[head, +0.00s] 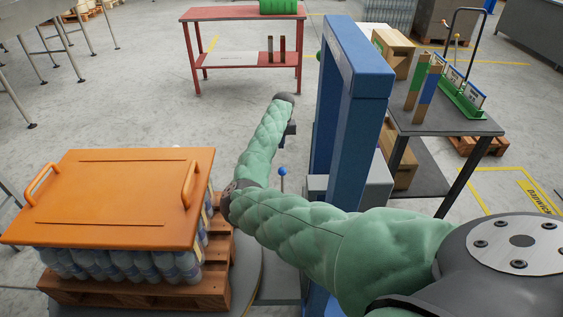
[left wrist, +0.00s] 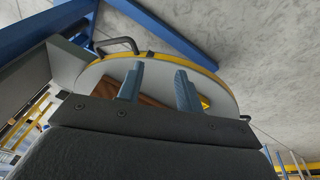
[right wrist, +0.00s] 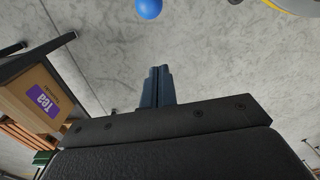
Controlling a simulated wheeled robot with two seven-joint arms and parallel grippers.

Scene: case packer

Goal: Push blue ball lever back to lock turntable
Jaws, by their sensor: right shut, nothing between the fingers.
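The blue ball lever (head: 283,172) stands upright on a thin rod beside the turntable (head: 248,272), in front of the blue frame. My right gripper (head: 290,131) is above and beyond the ball in the head view, partly hidden by its own arm. In the right wrist view the right gripper's fingers (right wrist: 157,86) are shut and empty. The blue ball (right wrist: 149,8) shows past their tips, apart from them. My left gripper (left wrist: 159,88) is open and empty in the left wrist view. The yellow-edged turntable (left wrist: 222,82) lies beyond its fingers. The head view does not show my left gripper.
A wooden pallet (head: 140,292) of bottles under an orange cover (head: 110,195) stands on the turntable. The blue frame (head: 358,85) rises close to my right arm. A dark table (head: 440,118) is at the right, and a red table (head: 243,54) at the back.

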